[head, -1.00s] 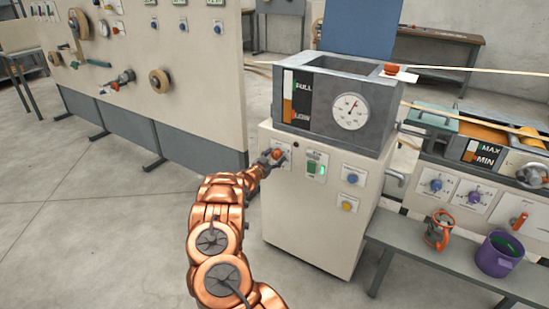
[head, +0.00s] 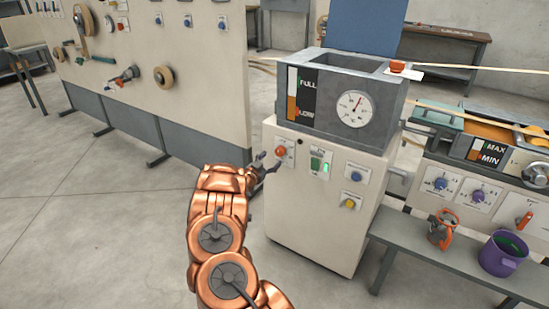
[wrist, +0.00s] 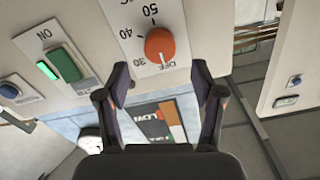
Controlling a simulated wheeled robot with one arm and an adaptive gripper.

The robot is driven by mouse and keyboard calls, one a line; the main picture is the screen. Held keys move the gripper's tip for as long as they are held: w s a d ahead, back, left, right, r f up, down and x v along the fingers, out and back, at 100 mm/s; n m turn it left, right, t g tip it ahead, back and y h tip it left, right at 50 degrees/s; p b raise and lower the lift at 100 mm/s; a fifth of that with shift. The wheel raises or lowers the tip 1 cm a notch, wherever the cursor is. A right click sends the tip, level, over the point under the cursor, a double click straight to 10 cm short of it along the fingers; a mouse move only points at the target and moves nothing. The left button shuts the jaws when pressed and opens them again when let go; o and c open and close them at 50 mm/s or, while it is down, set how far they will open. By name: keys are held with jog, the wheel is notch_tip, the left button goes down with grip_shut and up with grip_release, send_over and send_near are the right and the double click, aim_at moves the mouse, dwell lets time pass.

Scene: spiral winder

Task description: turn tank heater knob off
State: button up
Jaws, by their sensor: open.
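The orange tank heater knob (head: 281,151) is on the upper left of the white cabinet's front in the head view. In the wrist view the knob (wrist: 160,45) is seen upside down on a plate marked OFF, 30, 40 and 50. A pale mark on the knob's rim lies on the side by the word OFF. My gripper (head: 267,165) is just in front of the cabinet, beside the knob. In the wrist view its two fingers (wrist: 162,82) are spread apart with nothing between them, and the knob is beyond their tips, apart from them.
A green lit switch (head: 319,164) is right of the knob, with a blue knob (head: 356,177) and a yellow knob (head: 350,203) further right. The grey tank (head: 340,105) with a gauge sits on top. Floor left of the cabinet is clear.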

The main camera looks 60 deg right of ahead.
jog(key=shift+s+a, duration=0.15)
jog(key=shift+a, duration=2.75)
